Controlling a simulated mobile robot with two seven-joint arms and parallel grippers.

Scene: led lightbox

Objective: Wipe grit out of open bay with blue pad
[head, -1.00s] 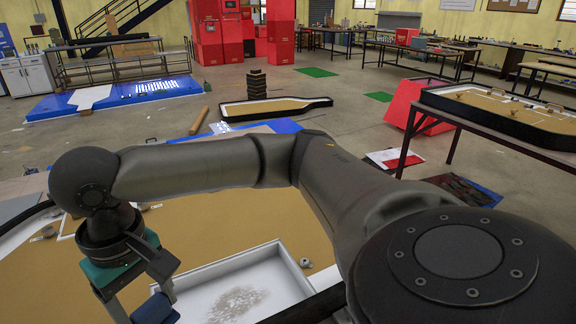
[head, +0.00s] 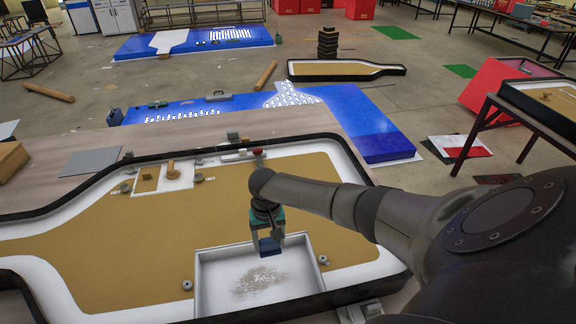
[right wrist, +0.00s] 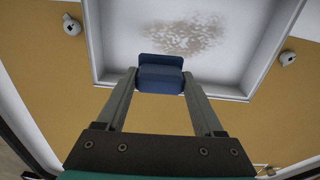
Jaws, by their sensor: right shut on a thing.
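The open bay (head: 211,285) is a white, shallow, walled recess in the tan-and-white, black-rimmed lightbox (head: 90,235). A patch of brownish grit (head: 258,282) lies on its floor near the middle; it also shows in the right wrist view (right wrist: 185,36). My right gripper (head: 268,240) is shut on the blue pad (head: 270,247), which also shows between its fingers in the right wrist view (right wrist: 160,78). The pad is at the bay's far edge in the head view, apart from the grit; its exact height is unclear. My left gripper is not in view.
Small round knobs (head: 187,285) stand on the panel around the bay. A smaller white recess with a tan cylinder (head: 171,169) lies toward the far left. A grey flat sheet (head: 92,161) and a wooden block (head: 12,159) lie on the table at left.

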